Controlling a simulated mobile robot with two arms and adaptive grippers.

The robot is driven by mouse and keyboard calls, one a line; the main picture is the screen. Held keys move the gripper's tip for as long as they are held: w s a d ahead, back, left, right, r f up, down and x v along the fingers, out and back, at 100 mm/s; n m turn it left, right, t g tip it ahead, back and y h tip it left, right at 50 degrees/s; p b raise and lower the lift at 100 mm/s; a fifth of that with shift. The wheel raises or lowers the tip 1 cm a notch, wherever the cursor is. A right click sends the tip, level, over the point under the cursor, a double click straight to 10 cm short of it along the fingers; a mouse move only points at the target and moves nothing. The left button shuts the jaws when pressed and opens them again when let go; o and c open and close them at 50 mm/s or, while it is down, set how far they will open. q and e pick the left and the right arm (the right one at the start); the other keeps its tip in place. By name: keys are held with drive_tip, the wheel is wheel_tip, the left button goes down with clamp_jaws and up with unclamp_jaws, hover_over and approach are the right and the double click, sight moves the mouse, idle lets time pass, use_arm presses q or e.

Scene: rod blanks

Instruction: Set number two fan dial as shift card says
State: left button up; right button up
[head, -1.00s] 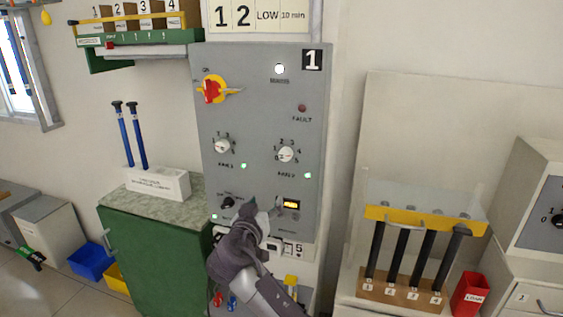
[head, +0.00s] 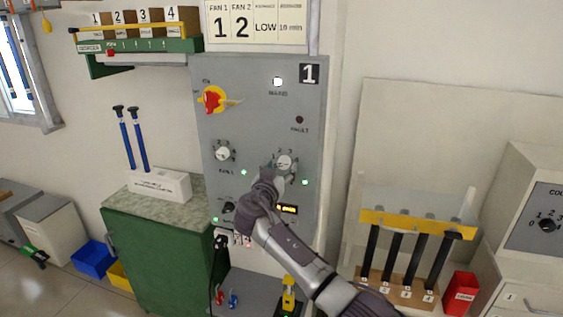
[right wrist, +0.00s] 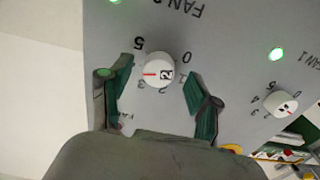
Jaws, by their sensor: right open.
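The fan 2 dial (head: 286,161) is a white round knob on the grey panel (head: 236,117), partly behind my right gripper (head: 274,171). In the right wrist view the dial (right wrist: 159,70) sits between the open green-padded fingers, with a visible gap on each side. Its face has a black "2" tag and a red line pointing left in that upside-down view, on the side between 3 and 5; the exact number is unclear. The shift card (head: 256,24) above the panel reads FAN 1: 1, FAN 2: 2, LOW, 10 min. My left gripper is not in view.
The fan 1 dial (head: 222,150) is left of fan 2. A red-and-yellow rotary switch (head: 212,100) is at upper left, and a lit orange display (head: 287,209) lies below the fan dials. A rack of black rods (head: 398,292) stands at right.

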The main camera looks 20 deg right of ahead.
drive_tip(key=shift+w+d, duration=0.35)
drive_tip(key=shift+w, duration=0.05)
